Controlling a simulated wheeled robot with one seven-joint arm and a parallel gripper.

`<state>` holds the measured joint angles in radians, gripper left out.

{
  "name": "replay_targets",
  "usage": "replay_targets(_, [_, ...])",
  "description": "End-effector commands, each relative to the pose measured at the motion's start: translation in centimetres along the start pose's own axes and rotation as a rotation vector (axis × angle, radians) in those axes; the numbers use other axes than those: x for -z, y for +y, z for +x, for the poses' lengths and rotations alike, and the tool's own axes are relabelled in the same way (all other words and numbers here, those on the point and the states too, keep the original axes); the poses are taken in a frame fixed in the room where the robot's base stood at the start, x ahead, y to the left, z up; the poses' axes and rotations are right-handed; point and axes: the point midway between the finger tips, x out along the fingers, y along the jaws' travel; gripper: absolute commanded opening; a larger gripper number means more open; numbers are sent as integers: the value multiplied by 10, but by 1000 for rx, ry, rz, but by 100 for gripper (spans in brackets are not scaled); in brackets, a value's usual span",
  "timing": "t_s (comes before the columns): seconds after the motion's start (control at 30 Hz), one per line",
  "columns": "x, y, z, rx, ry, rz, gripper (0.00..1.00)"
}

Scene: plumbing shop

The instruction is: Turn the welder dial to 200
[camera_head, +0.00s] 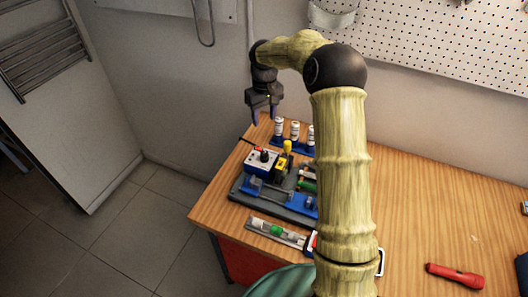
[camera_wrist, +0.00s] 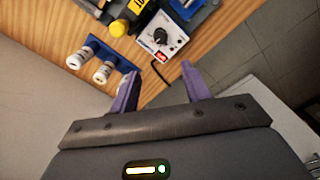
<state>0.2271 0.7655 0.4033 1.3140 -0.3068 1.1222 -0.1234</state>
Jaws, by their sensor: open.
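The welder is a small white and blue box (camera_head: 262,160) on a dark base near the table's left end. Its black dial (camera_head: 265,155) is on the top face; the dial also shows in the wrist view (camera_wrist: 160,37), on a white panel (camera_wrist: 172,48) with a red label. The scale numbers are too small to read. My gripper (camera_head: 263,115) is open and empty, held above and behind the welder. In the wrist view its two purple fingers (camera_wrist: 162,88) are apart, with the dial beyond them, not between or touching them.
A blue rack (camera_head: 295,138) with white bottles stands right of the welder at the back; it shows in the wrist view (camera_wrist: 122,62). A red flashlight (camera_head: 455,275) lies far right. The table's right part (camera_head: 440,210) is mostly clear.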

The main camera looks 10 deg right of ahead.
Motion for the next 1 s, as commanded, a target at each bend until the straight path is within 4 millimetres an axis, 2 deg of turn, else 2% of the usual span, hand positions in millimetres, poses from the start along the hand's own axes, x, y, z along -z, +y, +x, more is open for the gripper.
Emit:
replay_targets(0.23, [-1, 0, 29, 3, -5, -1, 47])
replay_targets(0.8, [-1, 0, 129, 2, -3, 0, 47])
replay_targets(1.0, [0, 0, 158, 1, -2, 0, 47])
